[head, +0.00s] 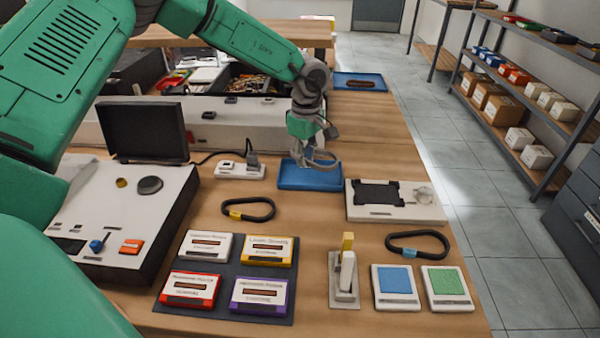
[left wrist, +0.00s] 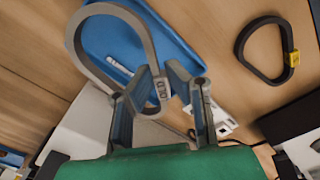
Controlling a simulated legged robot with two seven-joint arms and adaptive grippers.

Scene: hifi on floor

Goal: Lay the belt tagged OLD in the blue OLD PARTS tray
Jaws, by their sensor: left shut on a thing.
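My left gripper (head: 311,150) is shut on a grey looped belt (left wrist: 148,32) with a white tag reading OLD. The belt also shows in the head view (head: 327,164). It hangs over the blue tray (head: 310,181), which sits on the wooden bench. In the left wrist view the tray (left wrist: 180,48) is behind the belt loop, with a small white label whose text I cannot read. I cannot tell whether the belt touches the tray. My right gripper is not in view.
A black belt with a yellow tag (head: 248,216) and one with a blue tag (head: 418,253) lie on the bench. A white power strip (head: 240,171) is left of the tray, a white fixture (head: 395,212) to its right. Another blue tray (head: 345,76) stands farther back.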

